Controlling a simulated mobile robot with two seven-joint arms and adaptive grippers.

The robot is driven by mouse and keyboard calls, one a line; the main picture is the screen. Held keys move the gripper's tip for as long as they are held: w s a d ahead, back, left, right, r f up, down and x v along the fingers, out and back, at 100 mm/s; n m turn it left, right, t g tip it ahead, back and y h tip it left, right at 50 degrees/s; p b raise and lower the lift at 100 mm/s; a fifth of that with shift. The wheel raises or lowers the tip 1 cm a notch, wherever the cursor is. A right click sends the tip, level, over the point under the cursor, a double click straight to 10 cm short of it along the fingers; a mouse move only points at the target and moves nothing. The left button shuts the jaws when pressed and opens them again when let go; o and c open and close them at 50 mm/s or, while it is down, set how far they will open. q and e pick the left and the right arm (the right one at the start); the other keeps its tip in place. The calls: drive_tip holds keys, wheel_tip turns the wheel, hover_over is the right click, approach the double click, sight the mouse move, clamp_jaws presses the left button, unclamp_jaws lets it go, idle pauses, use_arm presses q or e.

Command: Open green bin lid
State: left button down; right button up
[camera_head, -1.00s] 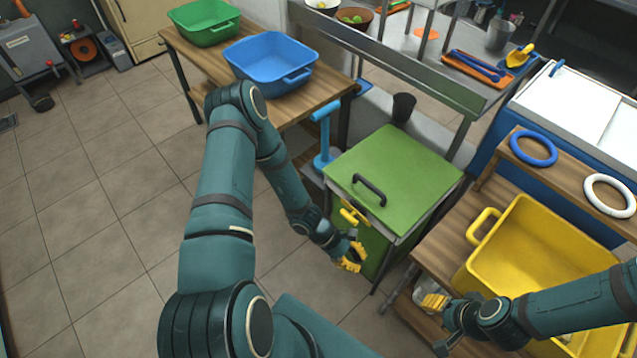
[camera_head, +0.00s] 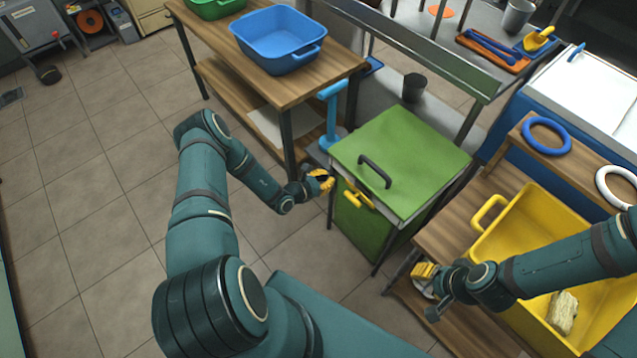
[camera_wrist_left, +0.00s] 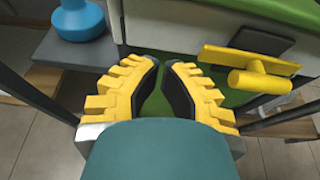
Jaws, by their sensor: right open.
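The green bin has a flat green lid (camera_head: 405,150), which lies shut on top and carries a black handle (camera_head: 375,172). A yellow handle (camera_head: 358,197) is on the front face of the bin (camera_head: 365,230); it also shows in the left wrist view (camera_wrist_left: 262,68). My left gripper (camera_head: 324,181) is just left of the bin, near its front left corner. In the left wrist view my left gripper (camera_wrist_left: 162,68) is empty, with a narrow gap between its fingers, left of the yellow handle and apart from it. My right gripper (camera_head: 428,280) is open and empty by the yellow tub.
A yellow tub (camera_head: 488,212) stands on a wooden bench at right. A blue tub (camera_head: 270,55) sits on a wooden table at upper left. A blue post-like tool (camera_head: 332,110) stands between table and bin. A black cup (camera_head: 414,88) is behind the bin.

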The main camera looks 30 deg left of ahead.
sight(340, 166)
use_arm(q)
drive_tip(key=shift+w+d+r+b, duration=0.1)
drive_tip(key=shift+w+d+r, duration=0.15)
drive_tip(key=shift+w+r, duration=0.3)
drive_tip(key=shift+w+d+r+b, duration=0.2)
drive_tip(key=shift+w+r, duration=0.15)
drive_tip(key=shift+w, duration=0.35)
drive_tip(key=shift+w+d+r+b, duration=0.1)
drive_tip(key=shift+w+d+r, duration=0.15)
drive_tip(key=shift+w+r, duration=0.3)
drive_tip(key=shift+w, duration=0.1)
